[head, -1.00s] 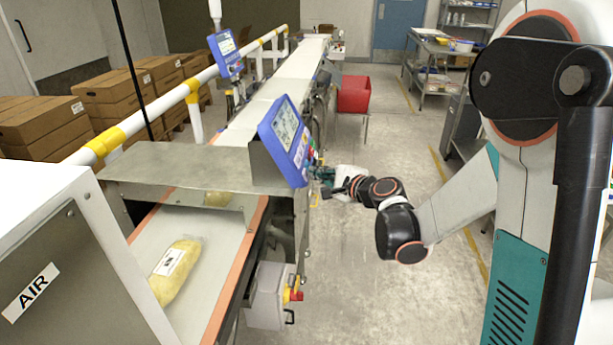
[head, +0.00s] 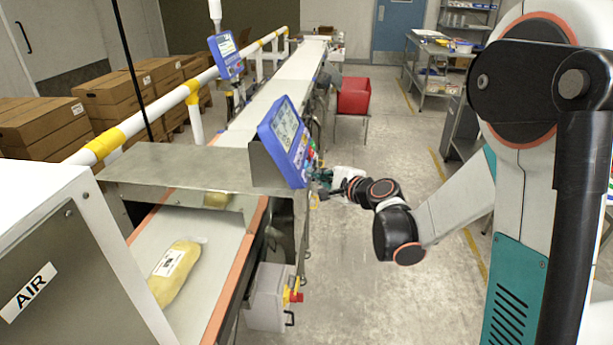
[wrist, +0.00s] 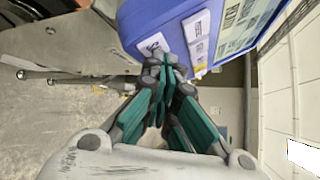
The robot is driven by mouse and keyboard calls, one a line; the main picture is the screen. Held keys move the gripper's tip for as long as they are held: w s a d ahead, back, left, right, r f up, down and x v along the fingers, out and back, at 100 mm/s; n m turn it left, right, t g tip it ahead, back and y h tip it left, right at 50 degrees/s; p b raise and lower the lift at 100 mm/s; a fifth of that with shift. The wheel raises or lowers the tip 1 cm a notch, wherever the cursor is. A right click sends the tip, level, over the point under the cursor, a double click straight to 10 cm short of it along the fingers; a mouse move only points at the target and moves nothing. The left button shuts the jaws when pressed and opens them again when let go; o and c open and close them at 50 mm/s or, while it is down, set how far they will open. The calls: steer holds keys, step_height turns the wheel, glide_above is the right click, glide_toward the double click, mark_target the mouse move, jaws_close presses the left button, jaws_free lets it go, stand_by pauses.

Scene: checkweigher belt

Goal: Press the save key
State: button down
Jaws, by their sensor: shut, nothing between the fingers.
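A blue control panel (head: 272,142) with a lit screen (head: 286,122) stands tilted beside the belt in the head view. It also fills the top of the wrist view (wrist: 135,22), where white labelled keys (wrist: 196,27) show on its face. I cannot read which of them is the save key. My gripper (head: 318,175) is at the panel's lower right edge in the head view. In the wrist view my gripper (wrist: 167,62) is shut and empty, its fingertips overlapping the panel's key area. The fingers hide part of the face, and I cannot tell whether they touch a key.
A grey box with a red and yellow switch (head: 293,296) hangs below the panel. A second blue panel (head: 226,55) stands farther back. A yellow bag (head: 175,275) lies on the belt. A red bin (head: 353,96) stands behind.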

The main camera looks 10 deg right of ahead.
stand_by(0.6)
steer(key=shift+s+d+r, duration=0.2)
steer(key=shift+d+r, duration=0.15)
steer(key=shift+d, duration=0.25)
steer(key=shift+s+d+r+p, duration=0.25)
steer(key=shift+d+r, duration=0.15)
steer(key=shift+d, duration=0.3)
steer(key=shift+s+d+r+p, duration=0.2)
steer(key=shift+d+r+p, duration=0.15)
steer(key=shift+d, duration=0.35)
steer(key=shift+s+d+r+p, duration=0.25)
steer(key=shift+d+r, duration=0.15)
steer(key=shift+d, duration=0.3)
steer(key=shift+d, duration=0.1)
steer(key=d+r, duration=0.1)
steer(key=s+d+p, duration=0.1)
steer(key=d, duration=0.1)
steer(key=d+r, duration=0.1)
steer(key=d, duration=0.1)
steer(key=shift+s+r+p, duration=0.3)
steer(key=shift+r, duration=0.05)
steer(key=shift+a, duration=0.1)
